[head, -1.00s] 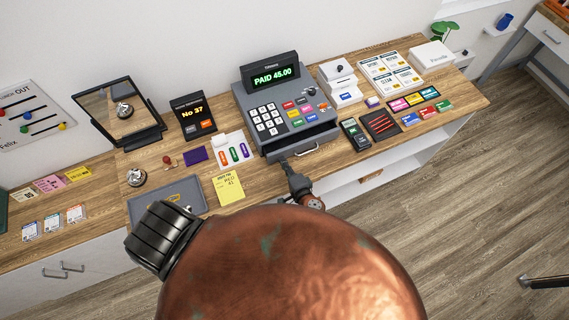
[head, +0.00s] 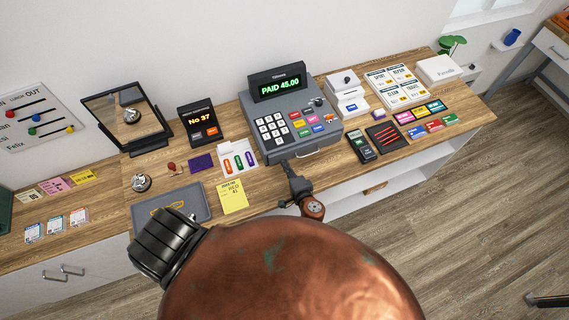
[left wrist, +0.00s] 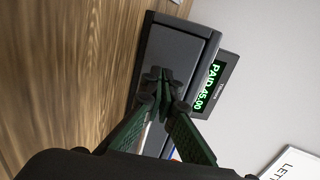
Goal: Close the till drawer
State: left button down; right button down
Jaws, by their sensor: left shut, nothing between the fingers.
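The grey till (head: 292,103) stands on the wooden counter, with a green "PAID 45.00" display. The drawer (head: 318,148), with a pale bar handle, is at its lower front. Its front looks flush or nearly flush with the till body; no open inside shows. My left gripper (head: 286,164) is at the left part of the drawer front, shut and empty. In the left wrist view its dark green fingers (left wrist: 160,86) meet in front of the dark till face (left wrist: 180,50). I cannot tell whether the tips touch. My right gripper is not in view.
Left of the till are a white tray with coloured tags (head: 237,160), a yellow note (head: 233,197) and a grey tray (head: 190,196). Right of it are a card reader (head: 358,142) and a dark slotted tray (head: 386,136). Floor is free beyond the counter front.

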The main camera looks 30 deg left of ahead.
pick_arm(q)
jog(key=v, duration=0.4)
jog(key=f+b+v, duration=0.1)
jog(key=v, duration=0.1)
jog(key=shift+s, duration=0.35)
jog(key=b+v, duration=0.1)
jog(key=v, duration=0.4)
jog(key=shift+d+r, duration=0.1)
jog(key=shift+d, duration=0.2)
jog(key=shift+s+d+r, duration=0.15)
jog(key=shift+d, duration=0.1)
jog(key=shift+s+d+r, duration=0.1)
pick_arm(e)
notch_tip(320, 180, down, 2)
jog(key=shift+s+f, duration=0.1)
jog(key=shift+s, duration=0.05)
